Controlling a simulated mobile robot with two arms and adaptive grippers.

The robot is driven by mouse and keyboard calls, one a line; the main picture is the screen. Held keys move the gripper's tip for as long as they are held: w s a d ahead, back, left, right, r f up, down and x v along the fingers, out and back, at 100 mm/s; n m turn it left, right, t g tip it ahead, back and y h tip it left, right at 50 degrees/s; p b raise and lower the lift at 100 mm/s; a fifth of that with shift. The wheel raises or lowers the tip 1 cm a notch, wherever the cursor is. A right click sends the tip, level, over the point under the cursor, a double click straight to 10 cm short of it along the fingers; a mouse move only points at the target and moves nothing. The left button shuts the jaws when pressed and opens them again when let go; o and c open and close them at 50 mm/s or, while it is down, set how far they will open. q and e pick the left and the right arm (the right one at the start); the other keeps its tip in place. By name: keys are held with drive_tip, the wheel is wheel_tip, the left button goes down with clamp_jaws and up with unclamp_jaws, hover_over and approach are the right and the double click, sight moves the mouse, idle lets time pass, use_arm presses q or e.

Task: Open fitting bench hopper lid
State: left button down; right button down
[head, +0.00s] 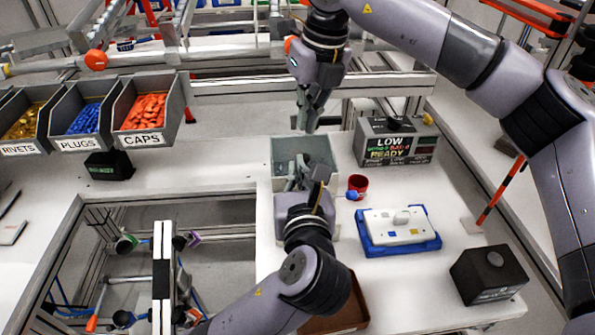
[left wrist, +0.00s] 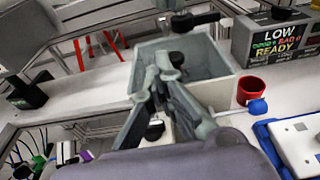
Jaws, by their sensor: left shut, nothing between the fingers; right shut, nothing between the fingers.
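A grey-green box (head: 288,147), which I take to be the hopper, stands on the white bench in the middle of the head view. Its inside shows from above, and in the left wrist view the box (left wrist: 215,95) is ahead of the fingers. I cannot make out a lid over it. My left gripper (head: 298,180) is shut and empty at the near side of the box, and its fingers (left wrist: 170,75) cover part of it. Whether they touch it I cannot tell. My right gripper (head: 306,126) is shut and empty, pointing down above the far side of the box.
A red cup (head: 358,184) and a blue tray (head: 433,242) with a white plate (head: 385,228) lie right of the box. A display box (head: 397,142) reading LOW and READY stands behind them. A black box (head: 487,275) is at front right. Labelled bins (head: 145,110) stand at left.

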use_arm(q)
drive_tip(key=shift+w+a, duration=0.1)
drive_tip(key=shift+a, duration=0.05)
use_arm(e)
drive_tip(key=c, duration=1.5)
unclamp_jaws()
